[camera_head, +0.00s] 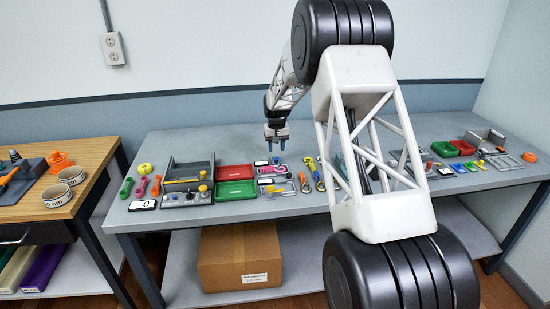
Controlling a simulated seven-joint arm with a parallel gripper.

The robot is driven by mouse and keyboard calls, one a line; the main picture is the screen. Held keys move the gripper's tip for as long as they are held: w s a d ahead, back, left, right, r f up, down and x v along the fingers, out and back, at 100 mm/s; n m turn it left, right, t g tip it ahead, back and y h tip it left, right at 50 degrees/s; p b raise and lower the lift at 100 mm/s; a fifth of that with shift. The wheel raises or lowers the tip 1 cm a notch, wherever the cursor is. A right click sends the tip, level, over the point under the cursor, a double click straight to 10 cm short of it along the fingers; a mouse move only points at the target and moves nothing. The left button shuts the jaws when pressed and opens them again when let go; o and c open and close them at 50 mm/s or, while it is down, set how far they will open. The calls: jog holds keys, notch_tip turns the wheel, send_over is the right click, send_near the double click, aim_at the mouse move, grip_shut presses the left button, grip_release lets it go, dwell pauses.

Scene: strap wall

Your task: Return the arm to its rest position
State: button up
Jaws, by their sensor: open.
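My gripper (275,146) hangs over the grey table (225,140), pointing down, with its two blue-tipped fingers apart and nothing between them. It is above the area just right of the red tray (236,172). My arm rises from the lower right of the view and bends over to the gripper. It hides part of the table's middle and right side.
A green tray (236,190), a grey open box (190,172), dumbbells and small tools lie along the table. More trays and tools sit at the right. A wooden table (60,215) stands left. A cardboard box (240,257) is on the lower shelf. The table's back strip is clear.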

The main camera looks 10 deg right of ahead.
jog(key=shift+r, duration=0.2)
jog(key=c, duration=0.5)
jog(key=shift+r, duration=0.35)
jog(key=shift+c, duration=0.2)
jog(key=shift+r, duration=2.45)
